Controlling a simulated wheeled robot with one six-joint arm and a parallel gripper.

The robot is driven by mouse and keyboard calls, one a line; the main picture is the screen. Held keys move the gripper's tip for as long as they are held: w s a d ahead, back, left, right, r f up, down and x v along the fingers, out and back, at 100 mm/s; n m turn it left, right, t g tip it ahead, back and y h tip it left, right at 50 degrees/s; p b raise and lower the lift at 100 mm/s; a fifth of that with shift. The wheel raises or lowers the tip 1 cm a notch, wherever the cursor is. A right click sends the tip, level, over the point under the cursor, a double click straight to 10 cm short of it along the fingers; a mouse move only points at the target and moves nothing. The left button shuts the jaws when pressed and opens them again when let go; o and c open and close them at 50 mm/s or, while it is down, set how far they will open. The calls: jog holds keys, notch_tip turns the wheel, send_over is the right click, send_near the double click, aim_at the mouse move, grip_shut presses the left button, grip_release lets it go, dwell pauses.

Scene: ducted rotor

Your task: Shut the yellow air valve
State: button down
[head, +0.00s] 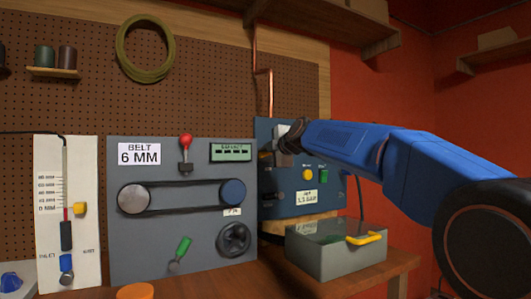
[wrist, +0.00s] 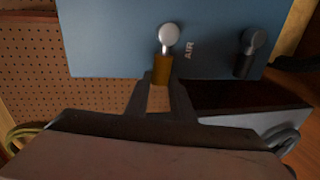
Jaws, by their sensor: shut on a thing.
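The air valve shows in the wrist view on a blue panel (wrist: 110,35). It has a round silver hub (wrist: 168,36) and a yellow lever (wrist: 162,70) pointing down in that picture, beside the printed word AIR. My gripper (wrist: 161,92) has its two dark fingers closed on the end of the yellow lever. In the head view my gripper (head: 291,137) is at the front of the blue panel (head: 285,204), and my arm and gripper hide part of it. I cannot clearly make out the yellow lever there.
A second, dark knob (wrist: 250,50) sits beside the valve in the wrist view. A grey belt panel (head: 180,215) stands to the left. A copper pipe (head: 270,92) runs up the pegboard.

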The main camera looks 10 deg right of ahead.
jog(key=shift+f+n, duration=0.3)
jog(key=shift+f, duration=0.05)
dwell(0.3)
jog(key=c, duration=1.5)
grip_release()
jog(key=shift+c, duration=0.2)
jog(key=shift+r, duration=0.1)
jog(key=v, duration=1.7)
jog(key=shift+s, duration=0.25)
jog(key=shift+a+r, duration=0.1)
jog(key=shift+a, duration=0.05)
jog(key=s+d+f+m+g+h, duration=0.1)
jog(key=s+d+f+m+g, duration=0.1)
jog(key=s+f+m, duration=0.5)
jog(key=s+d+f+m+g+h, duration=0.2)
jog(key=s+f+m, duration=0.5)
jog(key=s+f, duration=1.1)
jog(key=s+d+f+m+g+h, duration=0.2)
jog(key=s+f, duration=1)
jog(key=f, duration=1.4)
jog(key=d+m+g, duration=0.2)
jog(key=m+g, duration=0.2)
jog(key=m, duration=0.1)
jog(key=shift+s+d+f+m, duration=0.15)
jog(key=shift+s+f+m, duration=0.15)
jog(key=shift+s+m, duration=0.1)
jog(key=shift+w, duration=0.1)
